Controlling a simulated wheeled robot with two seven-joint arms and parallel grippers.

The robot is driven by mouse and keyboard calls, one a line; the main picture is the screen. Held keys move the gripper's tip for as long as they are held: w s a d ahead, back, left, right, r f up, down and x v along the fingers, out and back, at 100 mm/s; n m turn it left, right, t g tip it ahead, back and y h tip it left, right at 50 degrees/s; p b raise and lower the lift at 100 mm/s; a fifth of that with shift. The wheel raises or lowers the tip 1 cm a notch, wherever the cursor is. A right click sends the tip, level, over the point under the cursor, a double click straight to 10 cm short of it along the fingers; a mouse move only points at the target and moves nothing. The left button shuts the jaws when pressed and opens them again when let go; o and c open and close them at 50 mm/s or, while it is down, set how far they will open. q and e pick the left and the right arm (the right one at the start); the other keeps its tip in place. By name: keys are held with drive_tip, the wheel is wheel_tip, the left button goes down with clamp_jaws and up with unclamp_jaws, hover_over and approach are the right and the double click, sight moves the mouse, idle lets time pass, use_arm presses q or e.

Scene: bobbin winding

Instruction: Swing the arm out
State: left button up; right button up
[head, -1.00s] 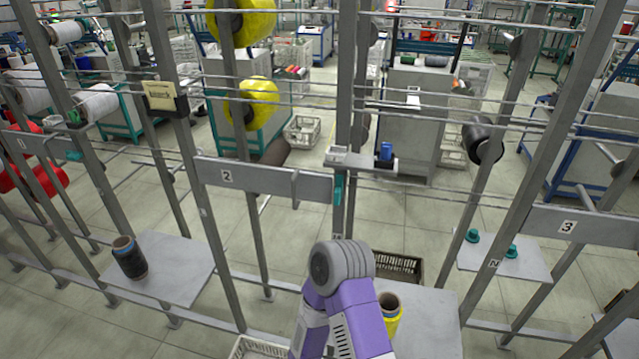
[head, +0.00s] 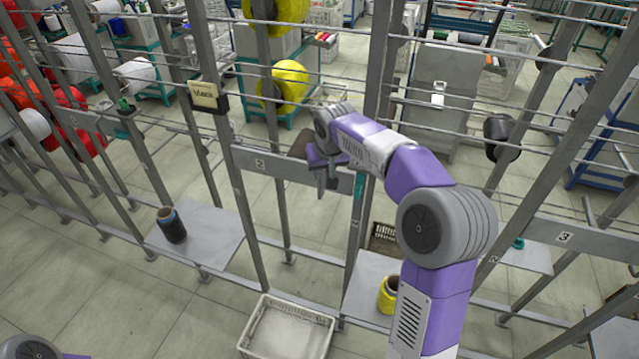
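The grey crossbar marked 2 (head: 258,162) spans two uprights of the winding rack near the middle of the head view. My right gripper (head: 325,188) is at this bar, fingers pointing down, just right of its middle. It overlaps the bar in the picture; I cannot tell whether it touches. Its finger gap is unclear. A brown cylinder (head: 300,145) shows behind the bar, partly hidden by my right wrist. A teal part (head: 359,185) is on the upright at the bar's right end. No swing arm can be clearly picked out. My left gripper is out of view.
A yellow bobbin (head: 386,296) stands on the shelf below, beside my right arm. A dark bobbin (head: 172,226) stands on the left shelf (head: 215,240). A white crate (head: 287,331) is on the floor. Uprights and thin horizontal rods surround my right gripper.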

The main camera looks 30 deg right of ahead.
sight(320, 184)
drive_tip(key=x, duration=1)
clamp_jaws()
